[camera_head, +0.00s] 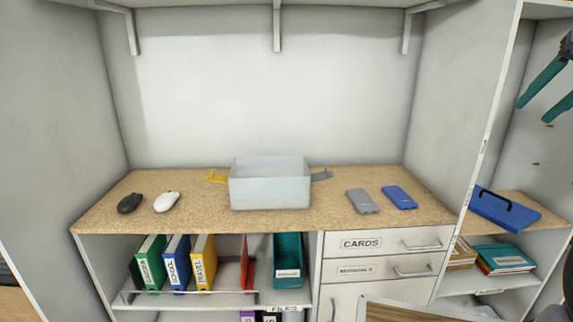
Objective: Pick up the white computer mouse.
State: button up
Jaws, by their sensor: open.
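The white computer mouse (167,202) lies on the left part of the cork-coloured shelf top (330,222). A black mouse (130,203) lies just to its left, with a small gap between them. To the right of the white mouse stands a pale blue-grey open box (270,188), well apart from it. Nothing covers the white mouse.
A grey device (362,201) and a blue one (399,197) lie right of the box. Yellow and grey items show partly behind it. Binders (176,262) stand below, beside drawers (385,242). Side walls and overhead brackets (277,25) enclose the space.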

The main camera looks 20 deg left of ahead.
aim_at(165, 202)
jog(key=i+l+u, duration=0.1)
jog(key=u, duration=0.5)
jog(key=j+u, duration=0.15)
jog(key=u, duration=1.1)
jog(key=i+u, duration=0.55)
jog(key=i+l, duration=0.05)
